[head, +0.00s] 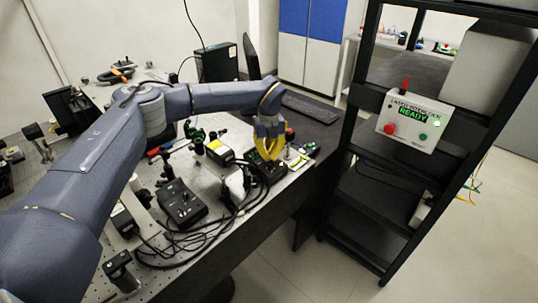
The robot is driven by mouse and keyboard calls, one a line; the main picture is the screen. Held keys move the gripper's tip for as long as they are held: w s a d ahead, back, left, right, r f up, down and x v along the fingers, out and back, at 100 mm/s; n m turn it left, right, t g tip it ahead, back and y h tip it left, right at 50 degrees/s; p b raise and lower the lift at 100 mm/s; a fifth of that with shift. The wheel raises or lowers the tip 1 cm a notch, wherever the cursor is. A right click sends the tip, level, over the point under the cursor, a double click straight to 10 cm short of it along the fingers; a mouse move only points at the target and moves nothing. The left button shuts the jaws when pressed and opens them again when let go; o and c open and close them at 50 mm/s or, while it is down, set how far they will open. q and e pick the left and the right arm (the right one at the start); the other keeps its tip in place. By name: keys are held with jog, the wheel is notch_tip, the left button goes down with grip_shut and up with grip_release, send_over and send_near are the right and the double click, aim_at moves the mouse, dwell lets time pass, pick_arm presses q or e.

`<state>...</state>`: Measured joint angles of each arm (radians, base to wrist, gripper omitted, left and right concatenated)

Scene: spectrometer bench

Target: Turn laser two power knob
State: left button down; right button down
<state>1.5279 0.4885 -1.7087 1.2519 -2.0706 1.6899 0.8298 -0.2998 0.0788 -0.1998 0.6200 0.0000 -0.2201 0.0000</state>
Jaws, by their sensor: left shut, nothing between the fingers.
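My left arm reaches in from the left, and its yellow gripper (269,149) points down over the optical bench. It is shut with nothing visible between its fingers. Below it is a small black box (277,170), partly hidden by the fingers. I cannot tell whether the fingers touch it. A second black control box (182,203) with small controls on top sits nearer me. No laser number is readable on either box, so I cannot tell which has the laser two power knob. My right gripper is out of view.
Several optics mounts and loose black cables (185,243) cover the bench. A yellow-labelled module (219,151) stands left of the gripper. A keyboard (310,108) lies behind it. A black rack (352,150) with a white interlock box (408,122) reading READY stands right.

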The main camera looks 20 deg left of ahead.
aim_at(269, 154)
pick_arm(q)
jog(key=shift+m, duration=0.3)
jog(key=c, duration=1.6)
grip_release()
jog(key=shift+r, duration=6.05)
